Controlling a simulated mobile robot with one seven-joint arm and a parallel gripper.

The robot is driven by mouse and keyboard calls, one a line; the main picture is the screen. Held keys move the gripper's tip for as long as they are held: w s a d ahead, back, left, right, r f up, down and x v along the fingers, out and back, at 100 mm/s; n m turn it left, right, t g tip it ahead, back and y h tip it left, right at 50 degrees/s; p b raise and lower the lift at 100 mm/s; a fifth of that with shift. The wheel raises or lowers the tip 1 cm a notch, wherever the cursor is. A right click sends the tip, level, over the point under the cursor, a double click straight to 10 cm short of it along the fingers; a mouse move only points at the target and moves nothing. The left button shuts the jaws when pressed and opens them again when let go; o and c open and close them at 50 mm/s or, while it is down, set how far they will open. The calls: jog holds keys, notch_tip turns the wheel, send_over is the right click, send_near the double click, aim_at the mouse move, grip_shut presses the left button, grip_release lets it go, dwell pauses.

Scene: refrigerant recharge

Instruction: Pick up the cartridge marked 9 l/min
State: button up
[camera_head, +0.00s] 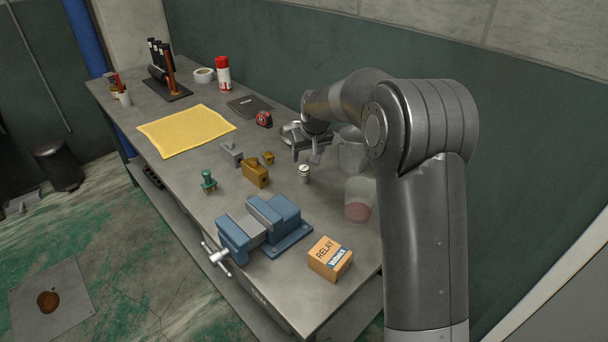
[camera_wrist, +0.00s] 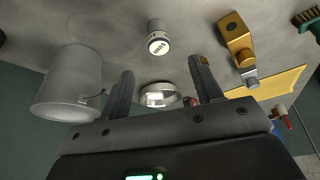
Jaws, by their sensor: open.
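My gripper (camera_head: 307,154) is open and empty above the bench, just behind the cylinder in the head view. In the wrist view the fingers of my gripper (camera_wrist: 163,75) are spread, and the cylinder lies beyond the fingertips, between their lines and apart from both.
A blue vise (camera_head: 262,224) and a relay box (camera_head: 330,259) are in front. A whitish container (camera_head: 352,152) and a metal dish (camera_wrist: 160,95) are close to my gripper.

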aim_at(304, 169)
jog(key=x, duration=0.7)
jog(key=shift+w+a, duration=0.2)
jog(key=shift+d+x, duration=0.15)
jog(key=shift+x, duration=1.2)
jog(key=shift+d+x, duration=0.15)
jog(key=shift+x, duration=1.15)
jog(key=shift+s, duration=0.1)
jog(key=shift+c, duration=0.2)
jog(key=c, duration=1.1)
